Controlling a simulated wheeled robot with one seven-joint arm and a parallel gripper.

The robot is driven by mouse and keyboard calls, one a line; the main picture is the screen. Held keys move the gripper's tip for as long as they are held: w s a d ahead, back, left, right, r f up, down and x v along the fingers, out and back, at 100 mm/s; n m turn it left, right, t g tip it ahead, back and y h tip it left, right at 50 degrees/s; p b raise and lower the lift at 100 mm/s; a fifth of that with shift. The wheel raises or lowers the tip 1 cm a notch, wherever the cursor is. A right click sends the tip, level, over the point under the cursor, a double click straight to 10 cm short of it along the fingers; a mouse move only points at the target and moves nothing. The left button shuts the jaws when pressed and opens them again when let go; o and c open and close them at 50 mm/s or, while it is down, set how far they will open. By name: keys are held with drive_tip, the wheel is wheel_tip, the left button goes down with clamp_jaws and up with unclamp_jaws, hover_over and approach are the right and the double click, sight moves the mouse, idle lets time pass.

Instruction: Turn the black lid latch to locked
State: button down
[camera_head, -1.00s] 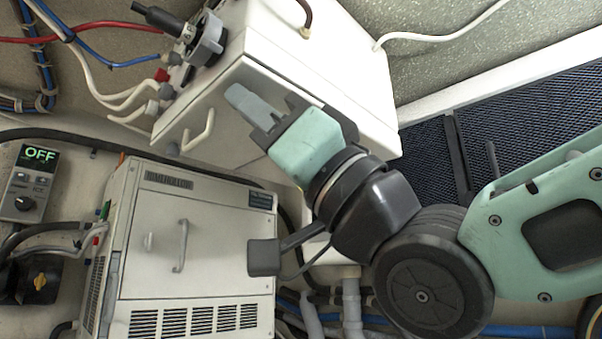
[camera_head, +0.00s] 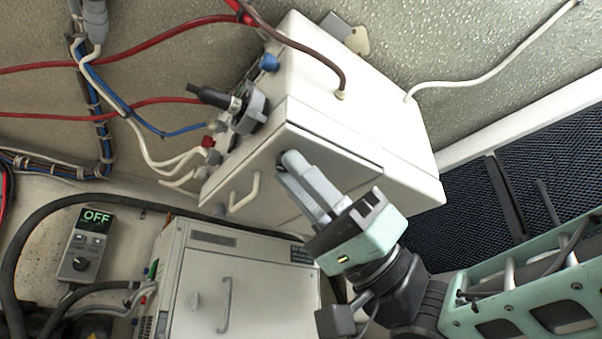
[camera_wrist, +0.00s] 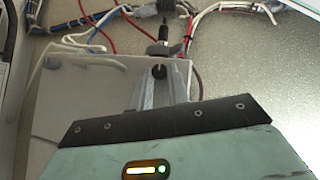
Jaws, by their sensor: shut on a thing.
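The black lid latch (camera_wrist: 160,72) shows in the wrist view as a small dark knob between my fingertips. My gripper (camera_head: 289,162) is shut on it at the upper left part of the front lid (camera_head: 325,152) of the white box (camera_head: 365,110). The grey fingers also show in the wrist view (camera_wrist: 162,80), one on each side of the knob. In the head view the fingers hide nearly all of the latch. I cannot read its turn angle or any lock marking. The lid looks closed.
A black-handled grey rotary fitting (camera_head: 250,108) and cable plugs sit on the box's left side, close to my fingers. A white handle (camera_head: 246,191) stands out from the box. A vented cabinet (camera_head: 255,285) and a controller reading OFF (camera_head: 88,245) are below.

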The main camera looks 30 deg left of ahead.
drive_tip(key=shift+n+g+h, duration=0.3)
drive_tip(key=shift+g+h, duration=0.2)
drive_tip(key=c, duration=1.3)
unclamp_jaws()
drive_tip(key=shift+c, duration=0.2)
drive_tip(key=b+v, duration=0.4)
drive_tip(key=v, duration=1.3)
drive_tip(key=shift+w, duration=0.15)
